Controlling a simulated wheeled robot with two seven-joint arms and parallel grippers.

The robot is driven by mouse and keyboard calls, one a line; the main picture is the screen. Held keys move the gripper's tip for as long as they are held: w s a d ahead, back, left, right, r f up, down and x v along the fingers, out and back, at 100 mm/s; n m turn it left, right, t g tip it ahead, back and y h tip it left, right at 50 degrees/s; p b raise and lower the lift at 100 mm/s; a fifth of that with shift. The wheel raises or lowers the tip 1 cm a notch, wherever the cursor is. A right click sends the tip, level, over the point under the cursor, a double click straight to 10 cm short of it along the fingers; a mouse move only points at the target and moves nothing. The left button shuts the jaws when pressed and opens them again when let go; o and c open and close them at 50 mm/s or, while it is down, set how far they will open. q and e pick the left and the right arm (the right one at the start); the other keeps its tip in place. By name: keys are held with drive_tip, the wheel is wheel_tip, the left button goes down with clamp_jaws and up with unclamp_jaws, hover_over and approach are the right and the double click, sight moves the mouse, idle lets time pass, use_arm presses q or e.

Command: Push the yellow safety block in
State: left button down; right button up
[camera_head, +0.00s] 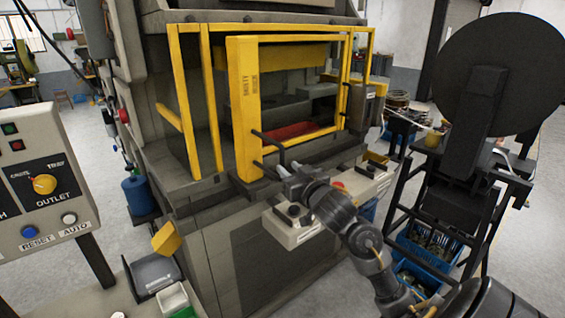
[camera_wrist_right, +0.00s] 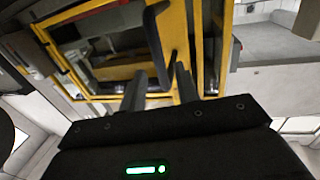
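The yellow safety block (camera_head: 245,108) is an upright yellow bar with small dark lettering on the front of the press. It is joined to a yellow frame and carries a black bar handle (camera_head: 270,150). My right gripper (camera_head: 284,174) is at the lower end of this handle. In the right wrist view the two fingers (camera_wrist_right: 160,88) are apart, with the black handle (camera_wrist_right: 154,45) showing between and beyond them. I cannot tell whether they touch it. The yellow frame (camera_wrist_right: 115,97) also shows there. My left gripper is not in view.
The grey press (camera_head: 180,110) stands behind the frame, with a red part (camera_head: 290,131) inside. A button panel (camera_head: 40,185) is at left. A black reel stand (camera_head: 480,120) and blue crates (camera_head: 430,245) stand at right.

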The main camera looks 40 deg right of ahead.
sight(283, 163)
drive_tip(key=shift+p+x, duration=0.3)
drive_tip(key=shift+x, duration=2.2)
clamp_jaws()
